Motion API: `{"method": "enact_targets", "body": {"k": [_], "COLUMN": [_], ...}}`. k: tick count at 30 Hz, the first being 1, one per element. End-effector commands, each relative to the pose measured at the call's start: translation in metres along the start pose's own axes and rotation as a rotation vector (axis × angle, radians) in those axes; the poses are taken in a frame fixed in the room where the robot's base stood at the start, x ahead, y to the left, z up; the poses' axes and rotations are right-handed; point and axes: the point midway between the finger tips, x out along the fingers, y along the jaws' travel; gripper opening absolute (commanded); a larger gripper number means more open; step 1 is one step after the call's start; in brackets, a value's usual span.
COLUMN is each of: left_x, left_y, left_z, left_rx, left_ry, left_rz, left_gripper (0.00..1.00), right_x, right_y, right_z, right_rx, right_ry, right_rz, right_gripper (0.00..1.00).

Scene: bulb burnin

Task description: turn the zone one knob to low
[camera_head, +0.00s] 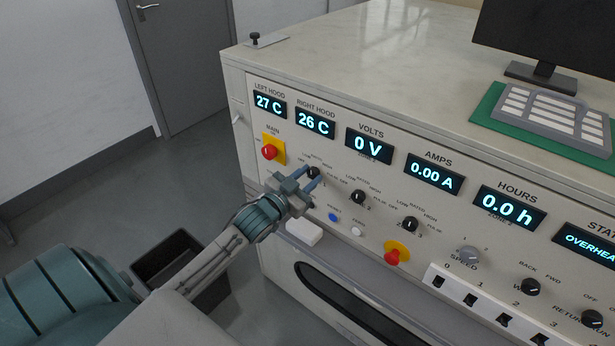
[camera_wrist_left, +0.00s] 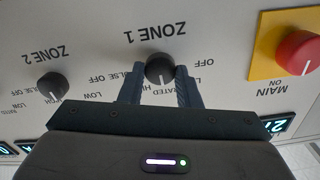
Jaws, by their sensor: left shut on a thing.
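The zone one knob (camera_wrist_left: 159,68) is a round black dial on the cream panel, below the "ZONE 1" lettering in the upside-down left wrist view. My left gripper (camera_wrist_left: 160,85) is shut on it, one finger on each side. A pale pointer mark on the knob seems to point down in that view, toward the "RATED" lettering; the fingers partly hide the labels. In the head view the knob (camera_head: 313,172) shows just beyond the fingertips of my left gripper (camera_head: 310,181). My right gripper is not in view.
The zone two knob (camera_wrist_left: 52,86) sits beside it, and the red main knob (camera_head: 269,152) on a yellow plate is close by. More knobs and a row of switches run right along the panel. A dark open bin (camera_head: 180,262) stands on the floor.

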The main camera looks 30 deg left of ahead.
Motion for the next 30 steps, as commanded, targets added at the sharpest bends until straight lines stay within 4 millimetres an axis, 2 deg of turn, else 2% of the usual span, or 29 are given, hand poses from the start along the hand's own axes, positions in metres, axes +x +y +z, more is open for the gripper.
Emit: {"method": "enact_targets", "body": {"k": [8,18,30], "left_x": [0.0,0.0,0.0], "left_y": [-0.002,-0.002,-0.002], "left_z": [-0.004,-0.003,0.0], "left_rx": [-0.139,-0.41,-0.631], "left_ry": [-0.003,-0.002,-0.001], "left_rz": [0.0,-0.001,0.0], "left_gripper": [0.07,0.07,0.07], "right_x": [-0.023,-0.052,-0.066], "right_y": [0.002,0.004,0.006], "right_z": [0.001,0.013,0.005], "right_rx": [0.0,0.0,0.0], "right_ry": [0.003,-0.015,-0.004], "right_rz": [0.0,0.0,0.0], "right_gripper": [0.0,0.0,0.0]}}
